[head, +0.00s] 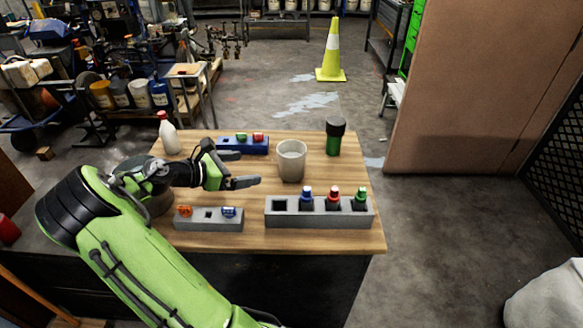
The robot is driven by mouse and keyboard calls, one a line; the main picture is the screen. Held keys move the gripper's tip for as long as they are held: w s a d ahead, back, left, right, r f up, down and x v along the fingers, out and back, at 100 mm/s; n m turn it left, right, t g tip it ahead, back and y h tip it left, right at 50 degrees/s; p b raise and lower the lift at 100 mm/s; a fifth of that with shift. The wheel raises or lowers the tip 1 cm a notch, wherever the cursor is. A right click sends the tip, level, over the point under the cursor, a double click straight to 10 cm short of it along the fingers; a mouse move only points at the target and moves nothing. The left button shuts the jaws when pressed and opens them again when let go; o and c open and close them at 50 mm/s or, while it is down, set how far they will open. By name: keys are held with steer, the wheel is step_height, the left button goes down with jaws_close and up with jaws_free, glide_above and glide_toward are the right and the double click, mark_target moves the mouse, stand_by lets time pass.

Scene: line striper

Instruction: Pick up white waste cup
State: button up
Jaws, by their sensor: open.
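The white waste cup (291,161) looks light grey and stands upright on the wooden table (320,236), right of the table's middle. Its open top faces up and its inside looks empty from here. My gripper (250,168) is open, with its two dark fingers apart and pointing right toward the cup. The fingertips are left of the cup, and a gap shows between them and the cup. Nothing is between the fingers.
A grey block (319,213) with red, blue and green capped items stands in front of the cup. A smaller grey block (208,219) is at front left. A blue block (243,145), a white bottle (168,133) and a green, black-topped container (334,137) stand behind.

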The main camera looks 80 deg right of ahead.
mark_target(280, 164)
steer(key=b+x, duration=0.5)
steer(key=x, duration=0.9)
steer(key=shift+s+d+f, duration=0.2)
steer(key=shift+d+f, duration=0.05)
steer(key=shift+f, duration=0.1)
steer(key=shift+a, duration=0.1)
steer(key=shift+c, duration=0.3)
steer(key=shift+r, duration=0.15)
steer(key=c, duration=1.1)
